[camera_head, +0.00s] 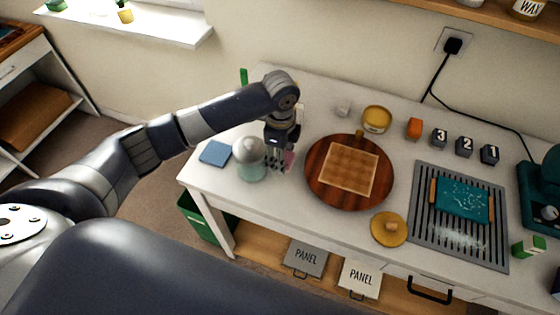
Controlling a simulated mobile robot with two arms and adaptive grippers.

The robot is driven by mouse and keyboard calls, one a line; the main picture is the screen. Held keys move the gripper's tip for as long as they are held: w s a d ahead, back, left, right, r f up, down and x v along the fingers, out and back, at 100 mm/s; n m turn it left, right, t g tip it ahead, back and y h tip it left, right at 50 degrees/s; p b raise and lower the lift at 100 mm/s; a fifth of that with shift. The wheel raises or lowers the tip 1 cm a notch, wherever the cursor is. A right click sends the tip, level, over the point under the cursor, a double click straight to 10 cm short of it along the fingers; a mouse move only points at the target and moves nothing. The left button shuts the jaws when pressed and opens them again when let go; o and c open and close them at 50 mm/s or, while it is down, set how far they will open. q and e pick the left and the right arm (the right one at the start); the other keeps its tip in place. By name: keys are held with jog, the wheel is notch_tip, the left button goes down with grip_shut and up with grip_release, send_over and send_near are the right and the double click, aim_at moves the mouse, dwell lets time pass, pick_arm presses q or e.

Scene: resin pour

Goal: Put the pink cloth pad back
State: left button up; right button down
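The pink cloth pad (289,158) shows as a small pink patch at the right side of my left gripper's fingers, mostly hidden by them. My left gripper (278,163) points down at the white table, between a glass jar with a silvery dome (249,155) and a round wooden board (317,188). The fingers are small and dark here, and I cannot tell whether they are shut on the pad or only beside it. My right gripper is not in view.
A blue pad (215,153) lies at the table's left end. A yellow tin (376,119), an orange block (415,129) and numbered dark blocks (464,146) stand at the back. A yellow round lid (389,229) and a grey rack (430,226) with a teal board (464,199) are to the right.

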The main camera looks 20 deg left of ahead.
pick_arm(q)
notch_tip(320, 180, down, 3)
jog(key=shift+s+r+p, duration=0.1)
jog(key=shift+r+p, duration=0.05)
jog(key=shift+p, duration=0.3)
jog(key=shift+f, duration=0.35)
jog(key=shift+f, duration=0.15)
jog(key=o, duration=0.9)
notch_tip(320, 180, up, 12)
jog(key=shift+f+b, duration=0.25)
jog(key=shift+b, duration=0.85)
jog(key=shift+r, duration=0.45)
